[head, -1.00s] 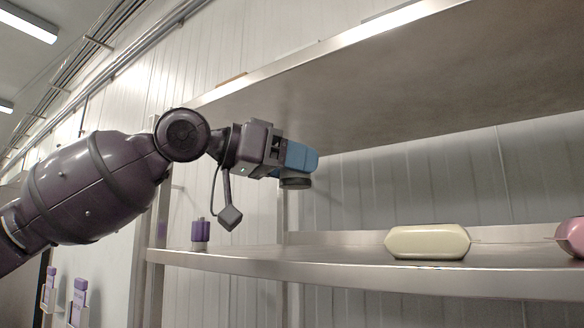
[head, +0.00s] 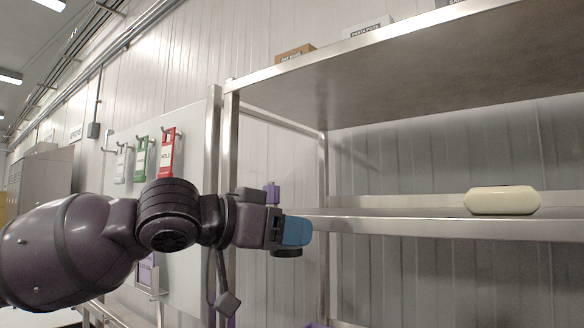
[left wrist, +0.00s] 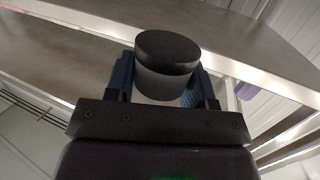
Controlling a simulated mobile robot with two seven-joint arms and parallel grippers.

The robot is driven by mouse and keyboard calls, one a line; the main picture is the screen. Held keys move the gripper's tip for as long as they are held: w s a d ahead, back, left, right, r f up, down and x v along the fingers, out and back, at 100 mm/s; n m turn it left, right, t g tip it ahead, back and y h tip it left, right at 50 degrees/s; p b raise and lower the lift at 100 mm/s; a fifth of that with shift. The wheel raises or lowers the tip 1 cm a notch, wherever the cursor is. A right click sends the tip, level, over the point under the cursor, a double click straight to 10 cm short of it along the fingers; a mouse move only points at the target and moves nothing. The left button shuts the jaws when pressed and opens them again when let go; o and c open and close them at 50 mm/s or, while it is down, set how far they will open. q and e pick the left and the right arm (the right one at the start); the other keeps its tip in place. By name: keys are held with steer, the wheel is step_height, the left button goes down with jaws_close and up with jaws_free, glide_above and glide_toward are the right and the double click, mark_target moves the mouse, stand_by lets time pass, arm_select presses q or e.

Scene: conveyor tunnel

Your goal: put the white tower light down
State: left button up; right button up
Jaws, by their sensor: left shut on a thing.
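My left gripper (head: 298,232), with blue fingers, is in the middle of the head view, in front of the left end of the steel shelf unit. It is shut on a short dark cylinder, taken to be the tower light (left wrist: 167,65), which stands between the fingers in the left wrist view. Its dark underside (head: 287,253) also shows below the fingers in the head view. Only dark surfaces of it show; no white part is visible, and the fingers hide some of it. My right gripper is not in view.
A cream rounded block (head: 502,200) lies on the middle shelf (head: 400,223), whose stretch left of it looks clear. Boxes (head: 367,27) sit on the upper shelf (head: 400,75). Red (head: 166,153) and green (head: 141,158) tags hang on the left panel.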

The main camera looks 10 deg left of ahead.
arm_select(q)
steer(key=s+a+f+n+t+y, duration=0.1)
steer(key=a+f+n+y, duration=0.1)
steer(key=f, duration=1.4)
steer(key=s+a+f+n+t+y, duration=0.1)
steer(key=f+y, duration=0.4)
steer(key=f, duration=1)
steer(key=s+a+f+n+t+y, duration=0.2)
steer(key=a+f+n+y, duration=0.1)
steer(key=f, duration=1.3)
steer(key=shift+s+a+f+n+y, duration=0.35)
steer(key=shift+a+n, duration=0.1)
steer(key=shift+n, duration=0.65)
steer(key=shift+a, duration=0.1)
